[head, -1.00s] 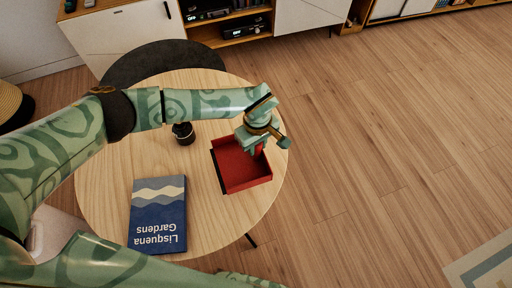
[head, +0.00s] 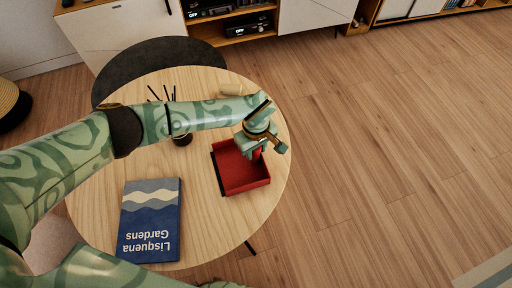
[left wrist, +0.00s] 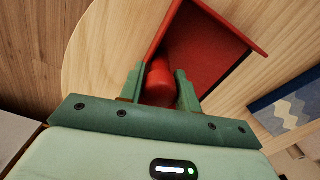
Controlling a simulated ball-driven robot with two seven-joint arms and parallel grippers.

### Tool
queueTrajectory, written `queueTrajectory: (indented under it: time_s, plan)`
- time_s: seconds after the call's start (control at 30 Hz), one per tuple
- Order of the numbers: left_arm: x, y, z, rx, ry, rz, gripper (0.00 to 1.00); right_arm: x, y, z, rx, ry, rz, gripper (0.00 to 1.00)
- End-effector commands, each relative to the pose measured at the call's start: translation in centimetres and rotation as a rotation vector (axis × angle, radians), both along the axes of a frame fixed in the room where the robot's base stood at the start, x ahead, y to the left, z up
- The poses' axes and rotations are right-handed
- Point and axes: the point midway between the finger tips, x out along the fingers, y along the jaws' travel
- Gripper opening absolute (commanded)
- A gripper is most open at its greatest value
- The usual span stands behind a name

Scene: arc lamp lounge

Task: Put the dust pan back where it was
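The red dust pan (head: 228,172) is on the round wooden table near its right edge, its open tray towards the book side. In the left wrist view the red pan (left wrist: 207,45) shows with its round handle between the two green fingers. My left gripper (head: 258,146) is over the handle end of the pan. In the left wrist view my left gripper (left wrist: 160,85) has a finger on each side of the handle, which about fills the gap. Whether the pan touches the table is hard to tell. My right gripper is out of view.
A blue book (head: 150,225) lies at the table's front left. A black cup (head: 182,139) with thin sticks stands behind my left arm, and a pale cylinder (head: 230,89) near the far edge. A cabinet (head: 250,27) stands behind the table (head: 95,205). The floor to the right is clear.

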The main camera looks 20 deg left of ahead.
Motion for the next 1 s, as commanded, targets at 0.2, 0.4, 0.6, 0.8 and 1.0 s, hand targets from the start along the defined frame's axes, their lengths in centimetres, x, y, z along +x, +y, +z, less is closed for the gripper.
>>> queueTrajectory:
  time_s: [0.2,0.4,0.6,0.8,1.0]
  plan:
    - [0.0,0.0,0.0,-0.001,0.001,0.000,0.48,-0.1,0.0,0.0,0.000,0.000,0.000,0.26]
    - [0.0,0.0,0.9,-0.001,-0.002,0.001,0.48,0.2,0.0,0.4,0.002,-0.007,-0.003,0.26]
    - [0.1,-0.1,5.5,-0.001,-0.010,-0.002,0.48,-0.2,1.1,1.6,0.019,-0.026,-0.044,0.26]
    - [0.1,-0.1,10.0,-0.001,-0.009,0.000,0.48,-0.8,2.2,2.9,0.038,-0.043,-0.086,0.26]
    - [-0.1,-0.1,12.2,-0.001,-0.002,0.001,0.48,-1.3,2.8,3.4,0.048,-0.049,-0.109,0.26]
